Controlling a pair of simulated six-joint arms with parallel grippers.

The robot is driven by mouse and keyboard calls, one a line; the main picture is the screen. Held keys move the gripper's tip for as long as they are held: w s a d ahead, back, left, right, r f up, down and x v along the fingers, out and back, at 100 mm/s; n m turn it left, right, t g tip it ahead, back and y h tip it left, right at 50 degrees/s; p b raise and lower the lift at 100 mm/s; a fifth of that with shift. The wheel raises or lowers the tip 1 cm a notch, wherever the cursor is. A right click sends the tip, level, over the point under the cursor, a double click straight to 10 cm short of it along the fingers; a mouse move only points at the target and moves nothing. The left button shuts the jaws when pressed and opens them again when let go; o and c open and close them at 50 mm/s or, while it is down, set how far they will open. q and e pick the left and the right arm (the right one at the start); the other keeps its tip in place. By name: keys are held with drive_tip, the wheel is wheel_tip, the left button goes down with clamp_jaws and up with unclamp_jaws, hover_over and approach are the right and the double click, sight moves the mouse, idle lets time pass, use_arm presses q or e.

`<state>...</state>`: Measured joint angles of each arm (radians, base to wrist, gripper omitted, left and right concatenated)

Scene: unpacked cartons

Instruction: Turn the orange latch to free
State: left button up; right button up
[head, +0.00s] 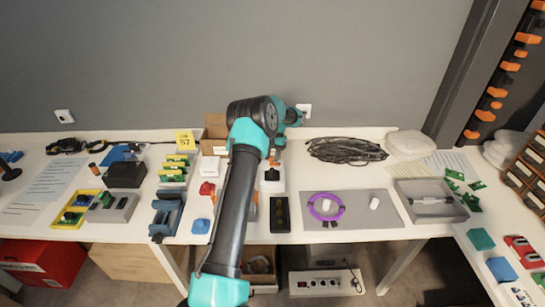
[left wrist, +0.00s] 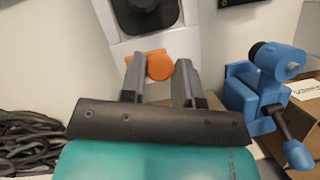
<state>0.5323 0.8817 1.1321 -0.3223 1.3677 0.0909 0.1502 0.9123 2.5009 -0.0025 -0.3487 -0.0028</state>
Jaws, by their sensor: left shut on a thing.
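The orange latch (left wrist: 160,66) has a round knob and a short bar. It sits at the edge of a white device (left wrist: 125,45) with a black square face. The left gripper (left wrist: 159,70) has one finger on each side of the latch and is shut on it. In the head view the white device (head: 279,186) stands on the table behind the middle, beside my left arm. There the left gripper (head: 273,158) is at the device's top, and my arm partly hides it; the latch itself is not clear. My right gripper is not in view.
A blue clamp-like tool (left wrist: 265,85) stands close to the right of the gripper in the left wrist view. A coil of black cable (head: 345,150) lies right of the device. A grey mat (head: 375,222) with a purple ring (head: 312,209) lies at front right.

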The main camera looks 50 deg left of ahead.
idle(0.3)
use_arm(q)
drive_tip(key=o, duration=0.9)
